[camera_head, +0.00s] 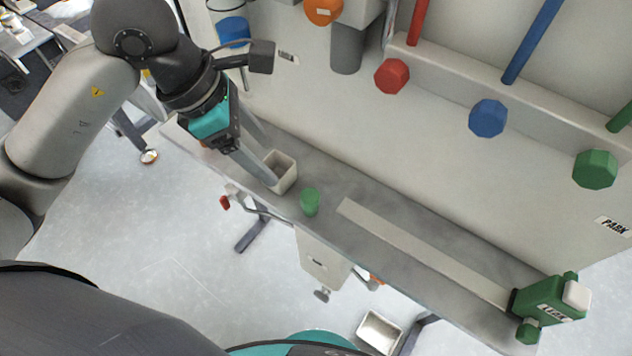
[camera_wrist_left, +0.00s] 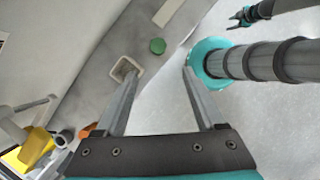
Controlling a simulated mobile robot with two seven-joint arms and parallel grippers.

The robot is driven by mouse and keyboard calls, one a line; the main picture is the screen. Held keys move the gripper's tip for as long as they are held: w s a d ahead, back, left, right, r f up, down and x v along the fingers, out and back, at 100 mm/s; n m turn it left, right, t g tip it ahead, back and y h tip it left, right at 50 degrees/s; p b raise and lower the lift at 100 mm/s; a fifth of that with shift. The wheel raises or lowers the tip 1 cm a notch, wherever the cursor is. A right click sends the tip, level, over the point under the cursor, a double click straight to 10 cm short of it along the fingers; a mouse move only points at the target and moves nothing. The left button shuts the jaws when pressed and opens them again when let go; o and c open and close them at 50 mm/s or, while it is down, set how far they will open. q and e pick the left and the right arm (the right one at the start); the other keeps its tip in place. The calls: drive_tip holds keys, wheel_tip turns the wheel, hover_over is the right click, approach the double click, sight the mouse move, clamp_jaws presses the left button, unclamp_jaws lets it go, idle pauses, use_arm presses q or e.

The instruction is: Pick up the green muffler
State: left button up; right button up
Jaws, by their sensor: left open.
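The green muffler is a small green cylinder (camera_head: 310,202) standing on the narrow grey shelf. It also shows in the left wrist view (camera_wrist_left: 157,46), beyond and between my left fingertips. My left gripper (camera_head: 268,160) is open and empty, left of the muffler and close to a small white square cup. In the left wrist view the fingers of this gripper (camera_wrist_left: 160,74) are spread wide. A small dark gripper (camera_wrist_left: 240,18), apparently my right one, shows at the top right of that view; its jaw state is too small to tell.
The white cup (camera_head: 285,175) stands on the grey shelf (camera_head: 400,222) left of the muffler. A pale strip (camera_head: 425,250) lies to its right, then a green labelled device (camera_head: 545,305). Red (camera_head: 392,76), blue (camera_head: 488,118) and green (camera_head: 596,169) knobs stick out from the machine wall behind.

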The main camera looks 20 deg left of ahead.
use_arm(q)
approach(309, 195)
drive_tip(key=x, duration=0.2)
drive_tip(key=s+b+x, duration=0.1)
drive_tip(key=x, duration=0.1)
drive_tip(key=shift+f, duration=0.1)
drive_tip(key=x, duration=0.2)
drive_tip(key=w+x, duration=0.1)
drive_tip(key=x, duration=0.2)
drive_tip(key=shift+b, duration=0.35)
use_arm(e)
drive_tip(key=s+f, duration=0.2)
drive_tip(key=s, duration=0.1)
drive_tip(key=shift+s, duration=0.1)
drive_tip(key=shift+g, duration=0.3)
use_arm(q)
drive_tip(key=c, duration=0.3)
clamp_jaws()
use_arm(e)
drive_tip(key=shift+s, duration=0.2)
